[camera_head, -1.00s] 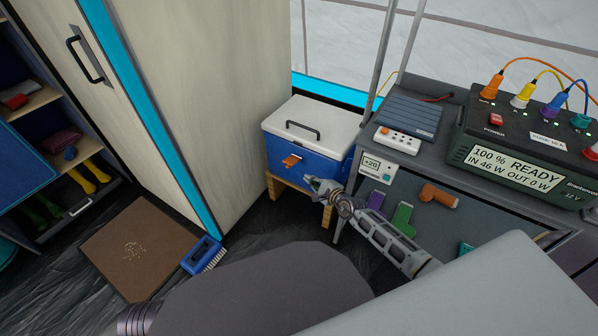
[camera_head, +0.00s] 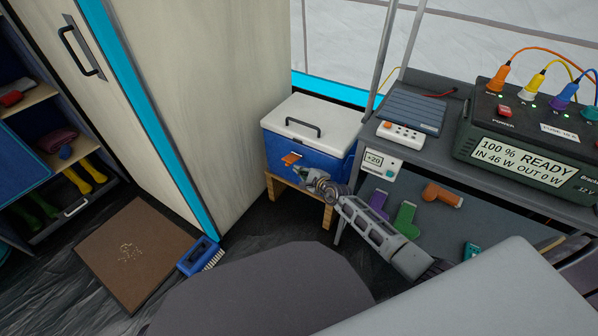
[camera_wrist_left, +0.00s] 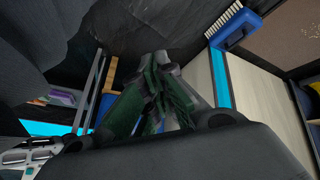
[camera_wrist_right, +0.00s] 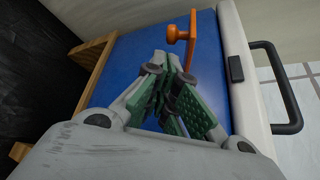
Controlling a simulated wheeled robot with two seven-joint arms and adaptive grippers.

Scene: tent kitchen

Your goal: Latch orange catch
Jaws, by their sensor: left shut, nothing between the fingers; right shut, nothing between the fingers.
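The orange catch (camera_head: 291,159) is on the front of the blue cooler box (camera_head: 290,149), just under its white lid (camera_head: 314,116). The lid lies down on the box. In the right wrist view the catch (camera_wrist_right: 181,36) is an orange bar with a round knob, beyond my fingertips and apart from them. My right gripper (camera_head: 299,171) is shut and empty, just in front of the box and slightly below the catch; it also shows in the right wrist view (camera_wrist_right: 172,62). My left gripper (camera_wrist_left: 160,58) is shut and empty in the left wrist view, pointing toward the dark floor.
The box stands on a wooden stand (camera_head: 328,215) between a pale cabinet (camera_head: 200,90) and a grey shelf unit (camera_head: 440,150). The shelf carries a power station (camera_head: 525,145). A blue brush (camera_head: 199,256) and brown mat (camera_head: 128,255) lie on the floor.

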